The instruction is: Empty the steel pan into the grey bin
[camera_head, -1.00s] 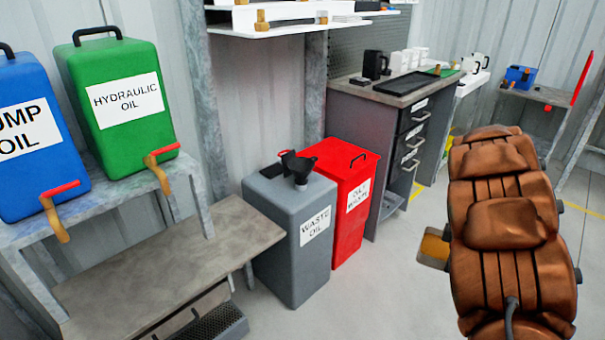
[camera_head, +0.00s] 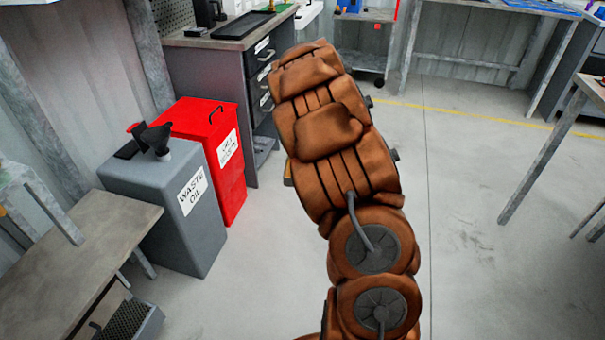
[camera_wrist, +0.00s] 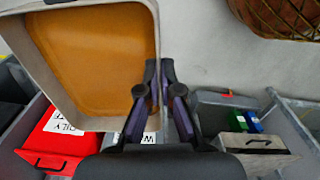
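The steel pan (camera_wrist: 158,50) fills the upper left of the wrist view. An amber, oil-like liquid (camera_wrist: 95,55) covers its floor. My gripper (camera_wrist: 159,75) is shut on the pan's right wall, one finger on each side. In the head view my arm hides the gripper and nearly all of the pan; only a small edge shows at the arm's left. The grey bin (camera_head: 205,235), labelled "WASTE OIL", stands on the floor left of my arm. A black funnel (camera_head: 153,138) sits on its top. The pan is apart from the bin.
A red lidded bin (camera_head: 212,150) stands right behind the grey bin. A low bench (camera_head: 95,250) is at its left. A drawer workbench (camera_head: 225,85) stands behind. Open floor (camera_head: 470,240) lies right of my arm, with table legs at the far right.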

